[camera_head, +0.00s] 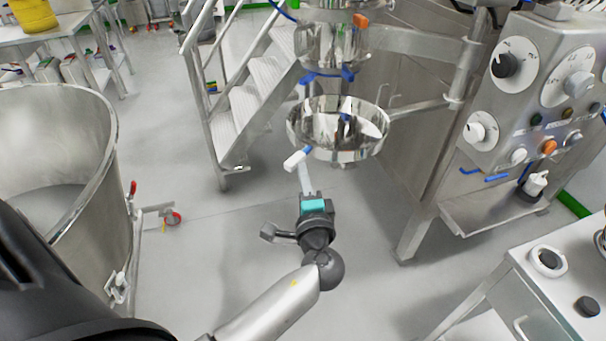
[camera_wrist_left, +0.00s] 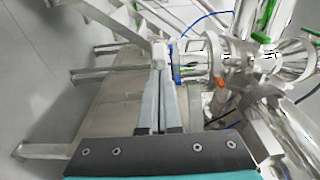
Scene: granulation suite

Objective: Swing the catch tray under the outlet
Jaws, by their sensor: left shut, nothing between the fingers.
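The catch tray (camera_head: 338,153) is a shiny round steel bowl on a bracket from the machine's post, with a white handle (camera_head: 296,160) on its near left side. In the head view it appears below the steel outlet (camera_head: 327,48), which has blue clamps; exact alignment cannot be judged. My left gripper (camera_head: 304,172) is shut and empty, its fingertips at the white handle. In the left wrist view the shut fingers (camera_wrist_left: 162,75) point at the white handle (camera_wrist_left: 159,53); whether they touch it cannot be told. My right gripper is not in view.
A control panel (camera_head: 545,85) with knobs stands at the right, above a steel shelf. Metal steps (camera_head: 245,105) rise behind the tray. A large steel bin (camera_head: 112,190) is at the left, and a steel table (camera_head: 530,275) at the lower right. Floor between is clear.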

